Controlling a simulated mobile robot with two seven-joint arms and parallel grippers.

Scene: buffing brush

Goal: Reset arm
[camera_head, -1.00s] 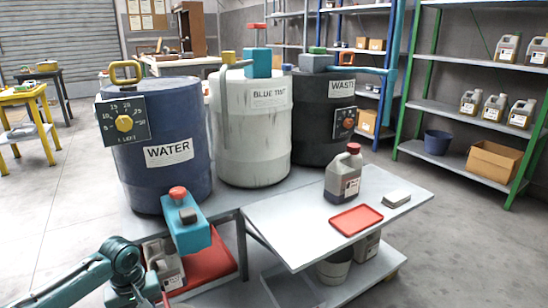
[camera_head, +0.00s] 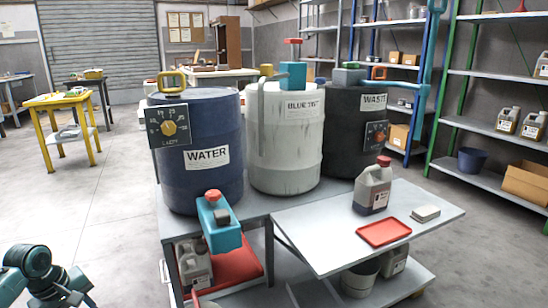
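Part of my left arm (camera_head: 45,278) shows at the lower left corner, dark teal, to the left of the bench. Its gripper is outside the picture or hidden. No gripper is seen touching anything.
Water (camera_head: 200,185), blue tint (camera_head: 285,150) and waste (camera_head: 348,150) drums stand on a grey bench (camera_head: 256,208). A teal tap block (camera_head: 220,232) juts forward. A jug (camera_head: 373,190), red tray (camera_head: 384,233) and brush-like block (camera_head: 426,213) sit on the side table.

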